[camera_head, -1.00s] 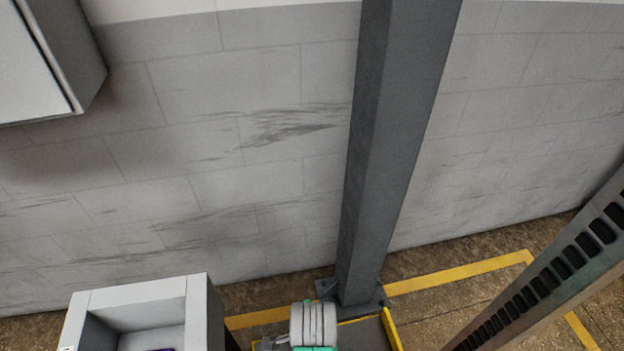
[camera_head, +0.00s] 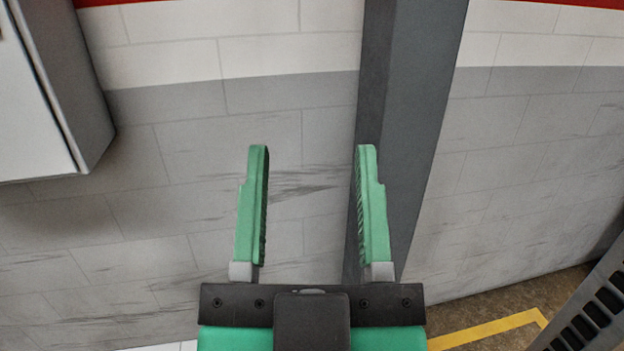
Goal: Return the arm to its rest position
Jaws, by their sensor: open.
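My gripper (camera_head: 311,165) is in the lower middle of the head view, with its two green fingers pointing up and spread wide apart. Nothing is between the fingers except the view of the wall behind. Its dark mounting plate and green body show at the bottom edge. The rest of my arm is out of view.
A grey steel column (camera_head: 405,130) stands behind the right finger. A block wall (camera_head: 170,200) with a red stripe on top fills the background. A pale cabinet (camera_head: 45,100) hangs at the upper left. A yellow floor line (camera_head: 490,328) and a slotted dark beam (camera_head: 590,320) are at lower right.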

